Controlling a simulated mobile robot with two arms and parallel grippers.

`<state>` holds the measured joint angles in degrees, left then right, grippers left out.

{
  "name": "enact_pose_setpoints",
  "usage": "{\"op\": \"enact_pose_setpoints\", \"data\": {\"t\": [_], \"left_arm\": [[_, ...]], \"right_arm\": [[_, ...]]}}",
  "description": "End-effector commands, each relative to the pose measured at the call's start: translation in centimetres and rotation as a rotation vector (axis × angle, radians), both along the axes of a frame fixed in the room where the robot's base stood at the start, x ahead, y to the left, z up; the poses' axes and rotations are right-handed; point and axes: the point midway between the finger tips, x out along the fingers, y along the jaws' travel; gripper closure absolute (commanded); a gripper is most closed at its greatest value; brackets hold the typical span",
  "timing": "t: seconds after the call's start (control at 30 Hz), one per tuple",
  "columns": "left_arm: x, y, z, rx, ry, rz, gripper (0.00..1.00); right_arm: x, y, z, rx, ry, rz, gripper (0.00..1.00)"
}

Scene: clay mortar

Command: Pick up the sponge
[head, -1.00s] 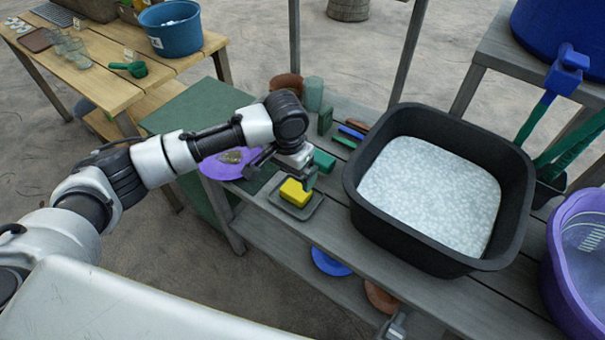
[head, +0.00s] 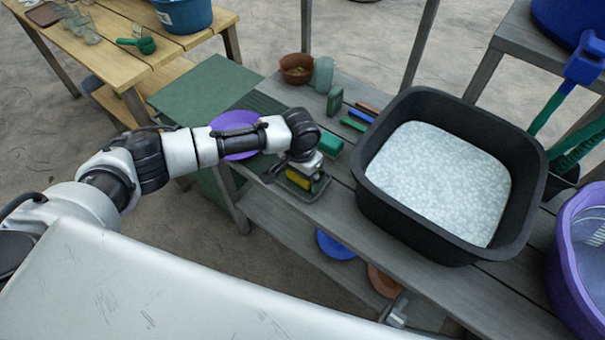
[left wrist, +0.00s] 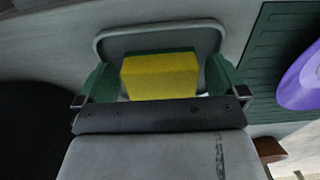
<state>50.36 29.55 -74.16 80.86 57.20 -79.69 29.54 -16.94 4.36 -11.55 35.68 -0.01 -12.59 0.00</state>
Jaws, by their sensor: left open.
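The yellow sponge (head: 298,179) with a green layer lies on a small dark tray (head: 319,187) on the grey wooden bench. In the left wrist view the sponge (left wrist: 160,76) sits between the two green fingertips of my open left gripper (left wrist: 160,82), with small gaps at its sides. The tray's rim (left wrist: 160,27) shows behind it. In the head view my left gripper (head: 302,180) is right above the tray and hides much of the sponge. My right gripper is not clearly in view.
A black tub (head: 375,180) of pale foamy water stands just right of the tray. A purple plate (head: 236,122) lies left, partly behind my arm. Green blocks (head: 330,145) and brushes lie behind the tray. A purple basin (head: 570,270) is at the right edge.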

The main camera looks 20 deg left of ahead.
Motion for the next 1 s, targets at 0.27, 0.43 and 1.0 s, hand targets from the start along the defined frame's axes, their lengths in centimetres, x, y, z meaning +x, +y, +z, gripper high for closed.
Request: {"op": "enact_pose_setpoints", "data": {"t": [0.27, 0.43, 1.0], "left_arm": [[0.0, 0.0, -0.1, 0.0, 0.0, -0.001, 0.08], [0.0, 0.0, -0.1, 0.0, 0.0, -0.001, 0.34], [0.1, 0.0, 3.7, -0.002, -0.005, -0.001, 0.47]], "right_arm": [[-0.1, -0.4, 0.0, -0.004, 0.001, -0.001, 0.57], [-0.3, -0.5, 0.0, -0.007, 0.005, -0.002, 0.57], [-0.5, -0.5, 0.2, -0.007, 0.008, -0.001, 0.57]]}}
